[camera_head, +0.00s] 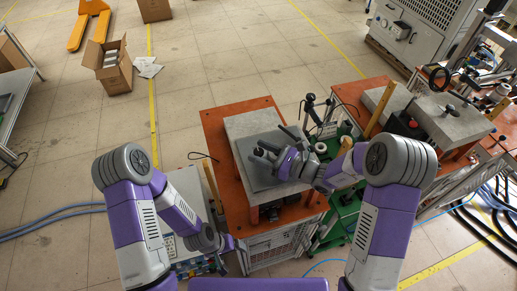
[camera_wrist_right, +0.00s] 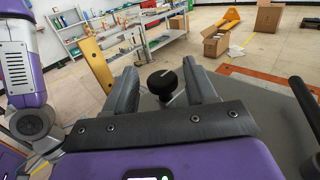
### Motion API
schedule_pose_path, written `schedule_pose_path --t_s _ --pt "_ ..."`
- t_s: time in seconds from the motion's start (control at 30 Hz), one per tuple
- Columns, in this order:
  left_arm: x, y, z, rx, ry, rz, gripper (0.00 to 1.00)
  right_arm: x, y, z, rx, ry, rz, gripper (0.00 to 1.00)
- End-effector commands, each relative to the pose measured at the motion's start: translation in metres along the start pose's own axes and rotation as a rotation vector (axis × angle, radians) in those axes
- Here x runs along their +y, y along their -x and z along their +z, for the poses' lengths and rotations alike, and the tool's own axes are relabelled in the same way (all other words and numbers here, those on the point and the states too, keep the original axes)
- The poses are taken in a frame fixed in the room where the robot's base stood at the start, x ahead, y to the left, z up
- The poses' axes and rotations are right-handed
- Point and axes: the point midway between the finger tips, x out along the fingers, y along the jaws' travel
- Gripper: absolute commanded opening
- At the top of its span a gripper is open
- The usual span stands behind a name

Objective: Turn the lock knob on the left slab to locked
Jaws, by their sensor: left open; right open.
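The left slab (camera_head: 240,125) is a grey block with a darker plate on top, lying on an orange-topped table. The lock knob (camera_wrist_right: 162,82) is black and round on a short metal stem, standing in the right wrist view between the two fingers of my right gripper (camera_wrist_right: 166,88). A gap shows on each side of the knob. In the head view my right gripper (camera_head: 262,153) is over the slab, open, and its fingers point left. My left gripper (camera_head: 222,262) is low, in front of the table and away from the slab; its fingertips are hard to make out.
The orange table (camera_head: 216,135) has a wooden post (camera_head: 212,185) at its left edge. A black handle (camera_wrist_right: 304,108) rises close to the right of my right gripper. A second grey slab (camera_head: 445,120) stands to the right.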

Motion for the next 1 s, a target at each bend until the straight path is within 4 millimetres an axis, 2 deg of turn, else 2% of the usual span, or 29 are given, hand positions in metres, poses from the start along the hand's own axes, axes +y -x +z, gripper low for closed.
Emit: schedule_pose_path --t_s 0.13,0.4,0.7,1.0 --pt "0.0007 0.0017 -0.0002 0.001 0.000 0.000 0.86 0.0003 -0.0102 -0.0001 0.001 0.000 0.000 0.56" --pt "0.0007 0.0015 -0.0002 0.001 0.000 0.000 0.86 0.0000 -0.0114 -0.0004 0.001 0.000 -0.001 0.56" --pt "0.0007 0.0015 -0.0002 0.001 0.000 0.000 0.86 0.0000 -0.0112 -0.0003 0.001 0.000 -0.001 0.10" --pt "-0.0014 -0.0039 -0.0004 0.000 0.000 0.000 0.86 0.0001 -0.0110 -0.0010 -0.001 0.001 -0.037 0.08"
